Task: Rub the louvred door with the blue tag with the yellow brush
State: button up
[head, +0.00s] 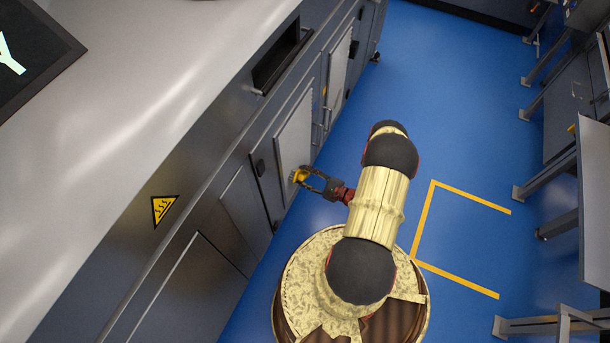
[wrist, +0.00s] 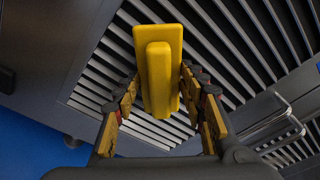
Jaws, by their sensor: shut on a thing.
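My gripper (head: 309,178) is shut on the yellow brush (head: 299,175) and holds it out toward the cabinet front. In the wrist view the brush (wrist: 158,70) sits between the fingers (wrist: 160,95), its block facing a louvred door (wrist: 95,75) with slanted grey slats. In the head view that louvred door (head: 295,135) is a pale panel directly by the brush. I cannot tell whether the brush touches the slats. A second louvred door (head: 338,76) is farther along the cabinet. I cannot make out a blue tag on either door.
The grey cabinet's pale worktop (head: 130,130) is at the left, with a yellow heat warning sign (head: 163,208) on its front. Blue floor (head: 440,110) is open to the right, with yellow floor lines (head: 425,225). Metal benches (head: 560,190) stand at the right edge.

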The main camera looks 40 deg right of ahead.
jog(key=shift+s, duration=0.1)
jog(key=shift+d+f+b+v, duration=0.15)
jog(key=shift+b+v, duration=0.1)
jog(key=shift+v, duration=1.2)
jog(key=shift+d+f+b+v, duration=0.15)
jog(key=shift+b+v, duration=0.1)
jog(key=shift+v, duration=1.2)
jog(key=shift+b+v, duration=0.4)
jog(key=shift+v, duration=1.05)
jog(key=shift+d+f, duration=0.1)
jog(key=shift+f, duration=0.2)
